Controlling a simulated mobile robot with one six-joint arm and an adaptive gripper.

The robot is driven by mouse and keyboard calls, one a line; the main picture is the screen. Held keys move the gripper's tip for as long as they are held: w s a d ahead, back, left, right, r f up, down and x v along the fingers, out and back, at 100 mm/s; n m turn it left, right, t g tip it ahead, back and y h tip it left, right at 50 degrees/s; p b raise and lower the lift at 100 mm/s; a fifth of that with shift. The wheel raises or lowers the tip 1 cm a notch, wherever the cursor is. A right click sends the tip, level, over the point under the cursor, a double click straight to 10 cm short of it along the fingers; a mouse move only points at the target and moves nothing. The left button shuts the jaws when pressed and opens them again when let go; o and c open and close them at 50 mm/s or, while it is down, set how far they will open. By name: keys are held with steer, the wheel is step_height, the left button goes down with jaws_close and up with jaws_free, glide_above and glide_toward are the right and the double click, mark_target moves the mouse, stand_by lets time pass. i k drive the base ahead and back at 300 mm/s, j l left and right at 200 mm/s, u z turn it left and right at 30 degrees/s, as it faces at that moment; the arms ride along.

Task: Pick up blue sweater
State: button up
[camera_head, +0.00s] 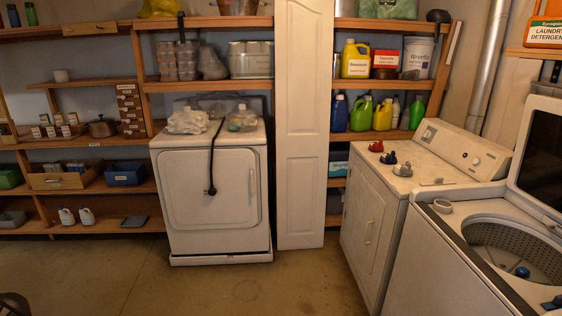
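I cannot make out a clear blue sweater in the head view. A small dark blue item (388,157) sits on the white machine at the right, between a red item (376,146) and a grey-white one (403,169). A small blue thing (521,271) shows in the open tub of the top-loading washer (420,262). Both are too small to tell what they are. My gripper is not clearly in view.
A white front-door machine (210,190) stands at the centre left, with bagged items and a hanging black hose. Wooden shelves (205,84) hold bottles and boxes. A white door panel (303,120) stands upright. The floor (240,292) in front is open. A dark object (12,304) shows at bottom left.

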mark_target(388, 159)
steer(key=i+z, duration=0.1)
steer(key=i, duration=0.9)
steer(key=i+j, duration=0.15)
steer(key=i, duration=0.8)
steer(key=i+l+z, duration=0.1)
steer(key=i+z, duration=0.25)
steer(key=i, duration=0.15)
steer(key=i+z, duration=0.4)
steer(key=i+j+z, duration=0.2)
steer(key=i+z, duration=0.15)
steer(key=i, duration=0.15)
steer(key=i+j+z, duration=0.55)
steer(key=i+z, duration=0.25)
steer(key=i, duration=0.1)
